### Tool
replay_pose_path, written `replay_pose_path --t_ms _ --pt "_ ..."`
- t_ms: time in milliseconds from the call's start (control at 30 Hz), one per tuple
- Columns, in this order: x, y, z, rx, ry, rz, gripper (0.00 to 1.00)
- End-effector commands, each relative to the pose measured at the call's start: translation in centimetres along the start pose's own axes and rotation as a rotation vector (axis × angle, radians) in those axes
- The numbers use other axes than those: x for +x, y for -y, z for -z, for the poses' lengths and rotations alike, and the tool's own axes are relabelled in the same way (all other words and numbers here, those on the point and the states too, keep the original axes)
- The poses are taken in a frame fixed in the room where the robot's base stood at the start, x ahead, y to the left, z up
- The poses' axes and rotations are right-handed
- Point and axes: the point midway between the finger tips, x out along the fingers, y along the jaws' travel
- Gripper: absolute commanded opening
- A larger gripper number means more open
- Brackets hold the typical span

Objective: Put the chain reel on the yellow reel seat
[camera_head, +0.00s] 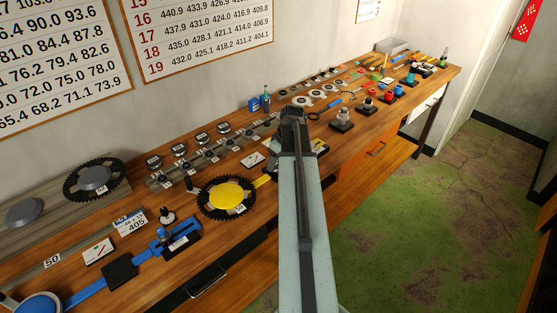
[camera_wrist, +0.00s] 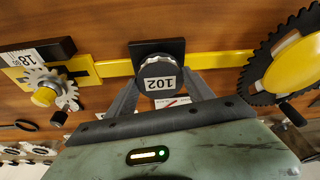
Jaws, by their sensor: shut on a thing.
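The chain reel (camera_wrist: 159,74), a dark round piece with a white label reading 102, is between the two fingers of my gripper (camera_wrist: 158,83) in the wrist view. The fingers are shut on its sides. Behind it is the square black reel seat (camera_wrist: 174,46) on the yellow bar (camera_wrist: 218,59). The reel overlaps the lower part of the seat in the picture; I cannot tell whether they touch. In the head view my arm hides the reel and most of the seat, while part of the yellow bar (camera_head: 263,180) shows.
A black chainring with yellow hub (camera_head: 228,194) stands left of my arm. Other reels (camera_head: 202,139) stand in rows behind. A blue fixture with a black square seat (camera_head: 119,271) is at front left.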

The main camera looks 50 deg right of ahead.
Motion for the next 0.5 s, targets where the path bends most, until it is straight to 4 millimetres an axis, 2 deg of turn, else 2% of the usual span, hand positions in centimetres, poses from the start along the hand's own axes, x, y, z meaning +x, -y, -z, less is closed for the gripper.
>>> replay_pose_path --t_ms 500 --pt "1.11 0.06 -0.24 -0.001 0.0 0.0 0.0"
